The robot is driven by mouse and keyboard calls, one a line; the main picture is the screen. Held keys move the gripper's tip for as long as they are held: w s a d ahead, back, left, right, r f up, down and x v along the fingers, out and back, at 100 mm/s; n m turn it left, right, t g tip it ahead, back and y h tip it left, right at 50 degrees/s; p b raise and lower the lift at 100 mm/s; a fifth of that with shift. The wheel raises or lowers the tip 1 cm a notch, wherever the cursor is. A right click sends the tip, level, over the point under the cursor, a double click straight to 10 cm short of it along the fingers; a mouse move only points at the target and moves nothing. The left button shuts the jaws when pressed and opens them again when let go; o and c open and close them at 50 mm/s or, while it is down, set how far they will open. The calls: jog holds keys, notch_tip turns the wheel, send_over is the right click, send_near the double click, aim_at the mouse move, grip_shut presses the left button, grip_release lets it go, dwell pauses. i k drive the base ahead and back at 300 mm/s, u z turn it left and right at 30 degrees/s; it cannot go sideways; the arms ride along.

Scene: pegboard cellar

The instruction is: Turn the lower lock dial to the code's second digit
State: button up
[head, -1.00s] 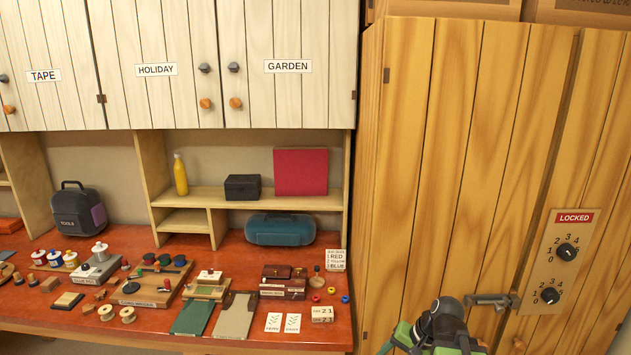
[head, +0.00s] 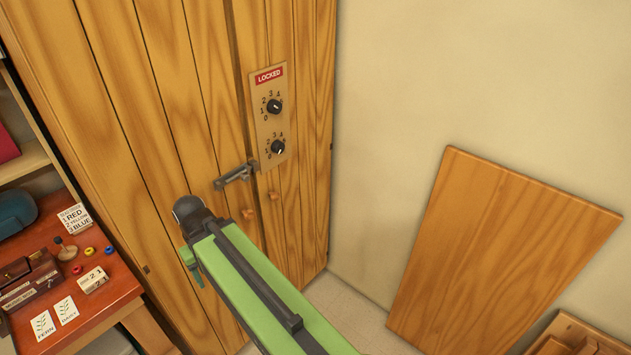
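The lock panel on the wooden cabinet bears a red LOCKED sign (head: 269,76) and two black dials. The upper dial (head: 274,106) has digits around it. The lower lock dial (head: 278,147) sits below it, and I cannot surely read which digit it points at. A small card (head: 93,280) on the bench shows "21" on its upper line; the rest is too small to read. My gripper (head: 193,268) is at the end of my green arm, in front of the cabinet, left of and below the dials and apart from them. Its fingers are not clear.
A latch bar (head: 236,176) and wooden knobs (head: 248,214) sit below the panel. A colour card (head: 75,217) lists red, yellow and blue on the red bench (head: 105,300) at left. A wooden board (head: 500,250) leans on the right wall. Floor (head: 350,305) shows between cabinet and board.

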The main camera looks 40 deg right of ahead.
aim_at(278, 147)
jog(key=z, duration=1.05)
